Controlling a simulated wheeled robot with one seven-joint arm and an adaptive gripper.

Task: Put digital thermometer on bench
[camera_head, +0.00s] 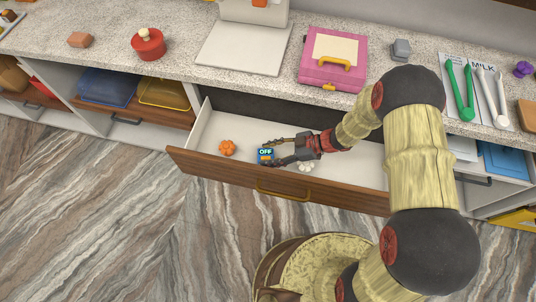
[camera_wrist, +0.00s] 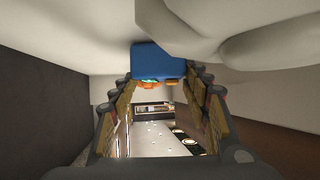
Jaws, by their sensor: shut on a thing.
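The digital thermometer (camera_head: 265,154), a small blue block with "OFF" on its face, is at my gripper's fingertips inside the open drawer (camera_head: 215,171). My gripper (camera_head: 268,152) is shut on it, one finger on each side. In the wrist view the blue thermometer (camera_wrist: 158,60) sits between the fingertips (camera_wrist: 158,76). I cannot tell whether it touches the drawer floor. The bench (camera_head: 185,62) is the speckled counter behind and above the drawer.
An orange lumpy thing (camera_head: 227,148) and a white lumpy thing (camera_head: 305,167) lie in the drawer. The counter holds a red pot (camera_head: 148,44), a white board (camera_head: 240,50), a pink case (camera_head: 333,78), a grey block (camera_head: 401,49) and tongs (camera_head: 462,92). Counter space is bare between pot and board.

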